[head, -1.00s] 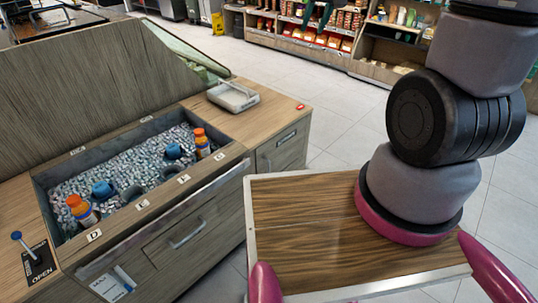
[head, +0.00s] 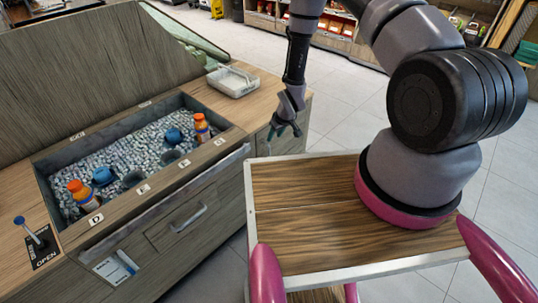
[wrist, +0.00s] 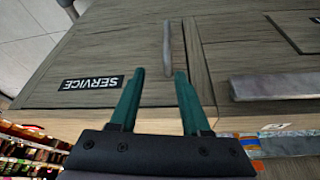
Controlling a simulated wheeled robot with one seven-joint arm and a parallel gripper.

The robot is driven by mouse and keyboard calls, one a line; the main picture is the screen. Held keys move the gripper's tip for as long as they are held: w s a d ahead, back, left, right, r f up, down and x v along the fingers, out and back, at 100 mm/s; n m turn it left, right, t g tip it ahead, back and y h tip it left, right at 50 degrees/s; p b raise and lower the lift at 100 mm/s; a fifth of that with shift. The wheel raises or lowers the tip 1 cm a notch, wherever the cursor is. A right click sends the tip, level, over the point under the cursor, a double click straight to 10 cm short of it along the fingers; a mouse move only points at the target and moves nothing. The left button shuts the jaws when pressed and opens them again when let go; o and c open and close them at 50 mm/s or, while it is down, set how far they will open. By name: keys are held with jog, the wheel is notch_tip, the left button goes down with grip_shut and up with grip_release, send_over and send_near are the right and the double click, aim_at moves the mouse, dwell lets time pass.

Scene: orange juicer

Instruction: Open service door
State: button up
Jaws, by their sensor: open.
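The service door (wrist: 110,60) is a grey wood-grain panel with a black SERVICE label (wrist: 90,84). It looks shut, flush with the cabinet front. Its metal handle (wrist: 167,47) is a narrow bar near the seam to the neighbouring panel. My gripper (wrist: 158,71) is open and its dark green fingers point at the door. The near end of the handle shows between the fingertips; I cannot tell whether they reach around it. In the head view, my gripper (head: 284,130) hangs by the right end of the cabinet and partly hides the panel there.
The neighbouring front has a wide bar handle (wrist: 275,85). On the cabinet, a bin (head: 185,132) holds small pellets and orange-capped bottles, and a white tray (head: 232,82) sits at the right. A lever (head: 30,232) stands by an OPEN label. Floor (head: 335,110) is clear to the right.

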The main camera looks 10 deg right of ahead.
aim_at(269, 154)
jog(key=x, duration=0.4)
jog(key=s+x, duration=0.1)
jog(key=x, duration=0.3)
jog(key=s+f+x, duration=0.1)
jog(key=x, duration=0.4)
jog(key=shift+s, duration=0.2)
jog(key=shift+c, duration=0.4)
grip_shut()
dwell(0.6)
